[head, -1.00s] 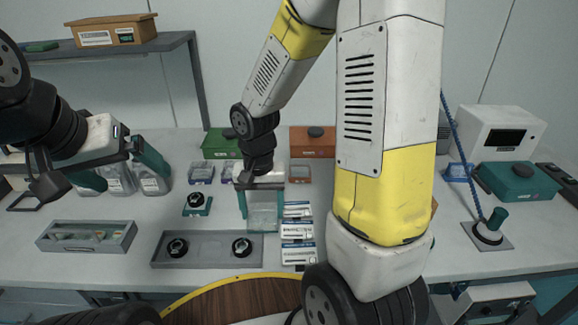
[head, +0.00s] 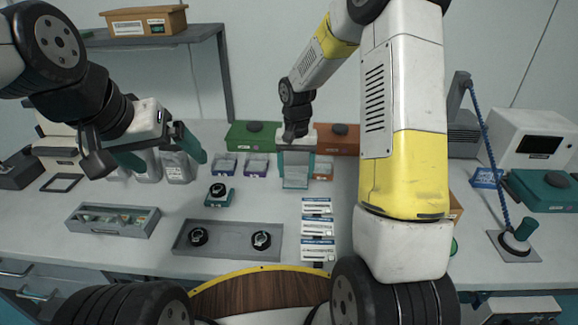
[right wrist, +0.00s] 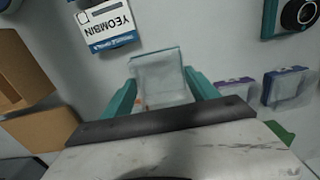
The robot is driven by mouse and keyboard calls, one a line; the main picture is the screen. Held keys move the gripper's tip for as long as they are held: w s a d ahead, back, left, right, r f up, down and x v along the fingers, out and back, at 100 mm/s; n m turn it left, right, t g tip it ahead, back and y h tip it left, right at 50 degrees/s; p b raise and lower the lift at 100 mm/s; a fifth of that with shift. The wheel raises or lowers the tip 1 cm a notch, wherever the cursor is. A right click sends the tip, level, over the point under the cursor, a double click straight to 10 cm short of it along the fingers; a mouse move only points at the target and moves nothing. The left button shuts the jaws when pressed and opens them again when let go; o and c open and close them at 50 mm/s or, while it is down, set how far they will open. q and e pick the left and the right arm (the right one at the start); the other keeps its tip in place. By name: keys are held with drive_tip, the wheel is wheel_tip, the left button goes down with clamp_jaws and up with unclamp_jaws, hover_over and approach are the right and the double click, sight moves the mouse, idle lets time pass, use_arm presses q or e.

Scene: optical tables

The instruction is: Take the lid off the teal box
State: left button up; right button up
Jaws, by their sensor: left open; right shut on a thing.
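A teal box (head: 541,190) with a dark knob on top stands at the right of the table, and its lid looks seated. My right gripper (head: 296,168) is far from it, at the back middle. It is shut on a clear box-like thing (head: 296,180), which also shows in the right wrist view (right wrist: 160,78) between the teal fingers (right wrist: 162,97). I cannot tell whether this thing touches the table. My left gripper (head: 158,152) is open and empty at the left, in front of clear bottles.
A green box (head: 253,133) and an orange-brown box (head: 340,138), both knobbed, stand behind. Small clear boxes (head: 257,166) are near the right gripper. A grey tray (head: 228,250) with two dark round parts, label packs (head: 317,228) and a blue-corded stand (head: 512,246) take up the front.

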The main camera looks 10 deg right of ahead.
sight(296, 173)
drive_tip(key=shift+f, duration=1.75)
drive_tip(key=shift+f, duration=0.15)
drive_tip(key=o, duration=1.5)
wheel_tip(296, 173, up, 12)
drive_tip(key=shift+r, duration=0.15)
drive_tip(key=s+d+r+n+t, duration=0.1)
drive_tip(key=s+d+r+t, duration=0.15)
drive_tip(key=s+r, duration=0.8)
drive_tip(key=s+r+t, duration=0.1)
drive_tip(key=s, duration=0.3)
drive_tip(key=s+r+n+t+y, duration=0.1)
drive_tip(key=s, duration=0.3)
drive_tip(key=s+r+t+y, duration=0.1)
drive_tip(key=s+r, duration=0.1)
drive_tip(key=s, duration=0.3)
drive_tip(key=shift+s+a+n+t, duration=0.1)
drive_tip(key=shift+a+n+t, duration=0.1)
drive_tip(key=shift+n+t, duration=0.2)
